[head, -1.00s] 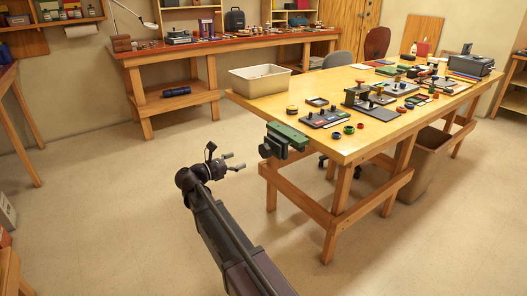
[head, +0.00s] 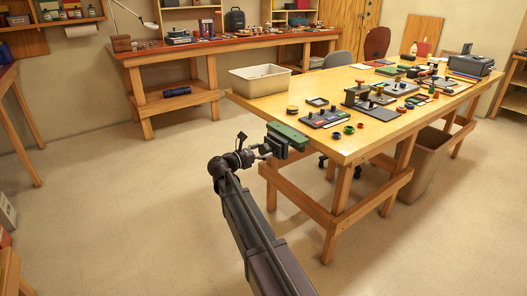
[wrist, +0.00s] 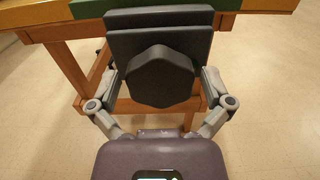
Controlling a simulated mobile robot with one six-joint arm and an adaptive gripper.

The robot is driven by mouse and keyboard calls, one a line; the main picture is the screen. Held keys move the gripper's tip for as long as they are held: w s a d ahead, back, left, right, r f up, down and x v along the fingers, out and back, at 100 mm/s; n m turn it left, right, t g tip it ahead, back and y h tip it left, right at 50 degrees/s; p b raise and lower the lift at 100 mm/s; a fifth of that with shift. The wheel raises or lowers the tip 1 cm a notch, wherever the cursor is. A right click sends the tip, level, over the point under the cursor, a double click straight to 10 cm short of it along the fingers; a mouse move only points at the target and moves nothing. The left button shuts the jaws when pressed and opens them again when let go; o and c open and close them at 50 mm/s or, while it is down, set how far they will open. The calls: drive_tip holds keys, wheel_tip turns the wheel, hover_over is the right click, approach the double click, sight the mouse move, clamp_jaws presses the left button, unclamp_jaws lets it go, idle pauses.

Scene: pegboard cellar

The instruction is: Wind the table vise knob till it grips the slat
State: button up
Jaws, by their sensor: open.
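In the head view my gripper (head: 263,149) is right at the vise's front. I cannot clearly pick out the slat.
The wooden table (head: 330,145) has a leg and lower rails below the vise. A beige bin (head: 260,79) stands on its left end, with stamps and small tools farther right. A waste bin (head: 425,165) stands under it.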

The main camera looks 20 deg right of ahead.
drive_tip(key=c, duration=0.9)
